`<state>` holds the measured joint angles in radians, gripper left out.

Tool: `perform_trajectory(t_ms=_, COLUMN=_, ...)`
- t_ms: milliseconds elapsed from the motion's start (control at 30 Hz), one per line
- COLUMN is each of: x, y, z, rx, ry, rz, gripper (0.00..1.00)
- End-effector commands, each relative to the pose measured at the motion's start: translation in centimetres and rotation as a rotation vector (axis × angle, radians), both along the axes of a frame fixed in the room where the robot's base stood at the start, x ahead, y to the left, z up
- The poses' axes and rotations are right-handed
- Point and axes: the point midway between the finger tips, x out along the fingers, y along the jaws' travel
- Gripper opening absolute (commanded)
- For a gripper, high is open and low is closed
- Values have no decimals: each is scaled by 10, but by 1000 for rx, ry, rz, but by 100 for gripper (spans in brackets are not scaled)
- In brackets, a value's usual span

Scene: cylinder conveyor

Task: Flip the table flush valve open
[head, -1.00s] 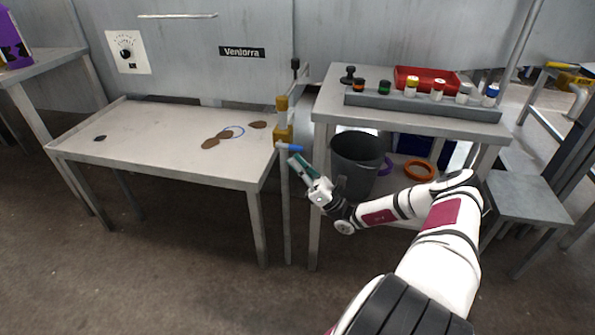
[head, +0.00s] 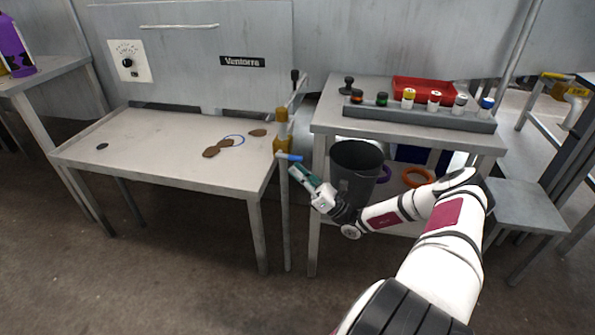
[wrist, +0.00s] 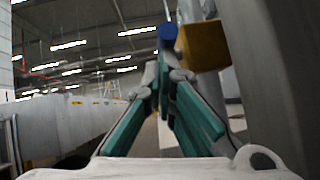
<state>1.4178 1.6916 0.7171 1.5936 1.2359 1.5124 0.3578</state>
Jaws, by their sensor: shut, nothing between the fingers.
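The flush valve has a brass body (head: 281,130) on a post at the right edge of the left table (head: 150,165). Its blue lever (head: 289,157) sticks out to the right from the lower brass part. My gripper (head: 297,172) is shut and empty, just below and right of the lever in the head view. In the wrist view the teal fingers (wrist: 160,98) come together at their tips. The blue lever end (wrist: 168,33) and brass body (wrist: 203,45) show just beyond and above the fingertips. Whether the fingers touch the lever is hard to tell.
A dark bin (head: 355,170) stands close right of my gripper. The right table holds a rack (head: 420,117) with several capped bottles and a red tray (head: 425,88).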

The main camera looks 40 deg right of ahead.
Motion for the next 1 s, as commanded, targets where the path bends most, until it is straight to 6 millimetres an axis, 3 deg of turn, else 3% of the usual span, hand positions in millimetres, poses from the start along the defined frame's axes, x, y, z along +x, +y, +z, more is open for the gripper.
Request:
perform_trajectory(t_ms=433, x=-5, y=-4, z=16, rx=-92, ry=114, rz=1, gripper=0)
perform_trajectory(t_ms=1000, x=-10, y=-7, z=51, rx=-379, ry=477, rz=3, gripper=0)
